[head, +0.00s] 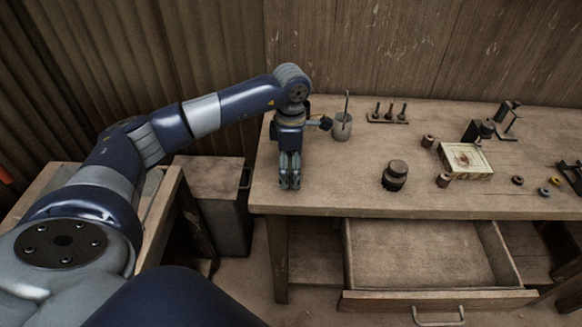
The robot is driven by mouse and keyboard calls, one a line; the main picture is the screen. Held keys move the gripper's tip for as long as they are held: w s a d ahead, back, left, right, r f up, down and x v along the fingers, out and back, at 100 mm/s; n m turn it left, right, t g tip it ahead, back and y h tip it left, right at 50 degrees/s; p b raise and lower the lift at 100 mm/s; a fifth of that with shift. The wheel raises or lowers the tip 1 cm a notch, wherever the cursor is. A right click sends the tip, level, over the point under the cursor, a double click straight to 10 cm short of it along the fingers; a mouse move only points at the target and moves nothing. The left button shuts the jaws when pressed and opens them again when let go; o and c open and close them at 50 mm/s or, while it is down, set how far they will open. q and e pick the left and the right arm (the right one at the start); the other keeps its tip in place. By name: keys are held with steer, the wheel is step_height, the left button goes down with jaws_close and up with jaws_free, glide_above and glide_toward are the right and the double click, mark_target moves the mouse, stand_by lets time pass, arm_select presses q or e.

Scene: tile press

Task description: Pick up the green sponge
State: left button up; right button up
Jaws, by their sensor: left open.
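I cannot make out a green sponge anywhere in this view. My left gripper (289,186) points down over the left end of the wooden workbench (330,195), near its front edge. Its fingers look close together at this angle, but it is open. My gripper and wrist hide a small patch of the bench top behind them. My right gripper is not in view.
A cup with a stick (342,126) stands right of my left wrist. A dark jar (395,176), a shallow box (465,161), several spools and a small rack (388,116) stand farther right. An open, empty-looking drawer (420,255) juts out below.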

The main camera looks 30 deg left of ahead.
arm_select(q)
steer(key=c, duration=1)
steer(key=shift+o, duration=0.2)
steer(key=shift+r, duration=0.45)
steer(key=shift+s+d+r+b, duration=0.1)
steer(key=shift+d+r+b, duration=0.3)
steer(key=shift+r, duration=0.25)
steer(key=shift+d+r+b, duration=0.25)
steer(key=shift+r+b, duration=0.2)
steer(key=shift+r, duration=0.15)
steer(key=d+b, duration=0.1)
steer(key=d, duration=0.3)
steer(key=s+d+r+b, duration=0.1)
steer(key=d, duration=0.3)
steer(key=s+d+b, duration=0.1)
steer(key=d, duration=0.4)
steer(key=shift+s+d+r, duration=0.1)
steer(key=shift+r, duration=0.1)
steer(key=shift+s+d+r, duration=0.1)
steer(key=shift+s+d, duration=0.05)
steer(key=shift+d, duration=0.55)
